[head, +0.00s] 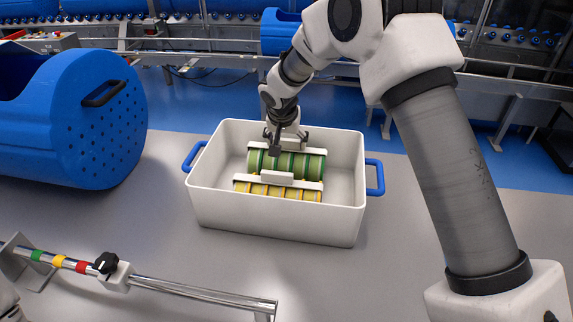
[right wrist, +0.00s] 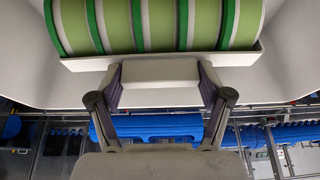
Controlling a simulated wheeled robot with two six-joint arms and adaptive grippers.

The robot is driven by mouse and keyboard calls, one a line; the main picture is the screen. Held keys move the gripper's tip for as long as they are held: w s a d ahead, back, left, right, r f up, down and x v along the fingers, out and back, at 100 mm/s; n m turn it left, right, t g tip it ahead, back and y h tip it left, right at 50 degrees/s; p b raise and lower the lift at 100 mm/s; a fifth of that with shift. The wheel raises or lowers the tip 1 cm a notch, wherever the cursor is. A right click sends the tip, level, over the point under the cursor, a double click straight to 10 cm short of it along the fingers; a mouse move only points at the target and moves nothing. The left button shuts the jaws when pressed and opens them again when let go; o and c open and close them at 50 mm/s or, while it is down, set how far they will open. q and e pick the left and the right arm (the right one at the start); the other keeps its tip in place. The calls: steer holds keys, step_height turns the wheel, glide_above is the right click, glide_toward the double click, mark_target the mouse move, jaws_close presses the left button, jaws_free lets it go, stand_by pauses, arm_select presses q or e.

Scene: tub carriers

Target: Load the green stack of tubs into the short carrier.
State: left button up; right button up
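The green stack of tubs (head: 314,163) lies on its side in a pale cradle inside a white bin (head: 275,222). My right gripper (head: 288,135) reaches down into the bin at the stack's far side. In the right wrist view its fingers (right wrist: 160,90) close on the two ends of the cradle's pale handle block (right wrist: 160,72), beside the green stack (right wrist: 155,25). A yellow stack (head: 275,192) lies in the bin, nearer to me. I cannot tell which thing is the short carrier; a big blue perforated drum (head: 95,120) with a cut-out top lies at left. My left gripper is not in view.
The bin has blue handles (head: 375,177) at both ends. A metal rail (head: 190,288) with green, yellow and red bands and a black knob stands at front left. Another blue drum (head: 279,32) is at the back before metal racks.

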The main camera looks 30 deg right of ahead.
steer(key=shift+c, duration=0.6)
steer(key=shift+w, duration=0.1)
